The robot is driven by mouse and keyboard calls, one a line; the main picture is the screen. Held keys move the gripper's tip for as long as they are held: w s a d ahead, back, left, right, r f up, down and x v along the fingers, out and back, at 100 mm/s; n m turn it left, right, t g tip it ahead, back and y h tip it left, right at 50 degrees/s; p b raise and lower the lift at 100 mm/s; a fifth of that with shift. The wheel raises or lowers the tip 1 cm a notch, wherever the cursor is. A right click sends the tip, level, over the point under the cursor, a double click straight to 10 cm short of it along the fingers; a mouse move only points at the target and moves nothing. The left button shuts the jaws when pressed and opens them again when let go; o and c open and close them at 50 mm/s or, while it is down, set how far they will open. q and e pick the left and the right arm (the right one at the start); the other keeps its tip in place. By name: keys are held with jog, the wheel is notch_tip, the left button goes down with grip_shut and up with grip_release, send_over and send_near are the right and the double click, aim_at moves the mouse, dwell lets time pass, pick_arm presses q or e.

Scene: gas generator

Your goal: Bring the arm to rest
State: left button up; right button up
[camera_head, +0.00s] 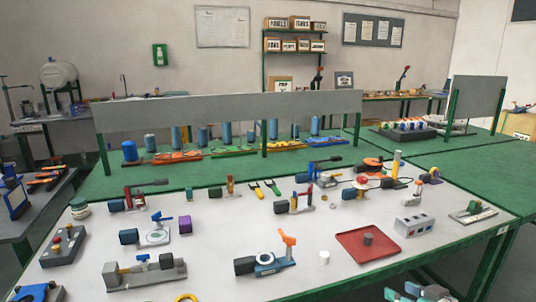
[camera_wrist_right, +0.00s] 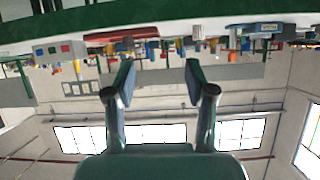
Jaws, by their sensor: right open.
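My right gripper (camera_head: 415,293) shows at the bottom edge of the head view, just off the front of the table and apart from everything on it. In the right wrist view, my right gripper (camera_wrist_right: 158,82) has its two fingers spread wide with nothing between them. That view is upside down, with the table edge at the top and the windows below. My right arm behind the gripper is cut off by the head view's lower edge. I cannot make out my left gripper in the head view.
A white-topped green table (camera_head: 335,205) holds many parts and fixtures. A red tray (camera_head: 352,250) with a grey cylinder and a grey box with sockets (camera_head: 413,225) lie nearest my right gripper. A grey panel (camera_head: 230,113) stands behind. The floor before the table's right front is clear.

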jog(key=s+a+f+m+g+y+p, duration=0.1)
jog(key=s+a+f+g+p, duration=0.2)
jog(key=a+f, duration=0.4)
jog(key=s+a+f+m+g+y+p, duration=0.1)
jog(key=s+a+f+g+p, duration=0.2)
jog(key=a+f, duration=0.4)
jog(key=s+a+f+m+g, duration=0.1)
jog(key=s+a+f+g, duration=0.1)
jog(key=s, duration=0.5)
jog(key=s+a+f+m+g+h+p, duration=0.1)
jog(key=s+f+g, duration=0.1)
jog(key=s+f, duration=0.2)
jog(key=s+a+f+g, duration=0.1)
jog(key=s+a+f, duration=0.1)
jog(key=s, duration=0.9)
jog(key=shift+a+f+m+g+h+p, duration=0.35)
jog(key=shift+f+m+g+h+p, duration=0.05)
jog(key=shift+f, duration=0.2)
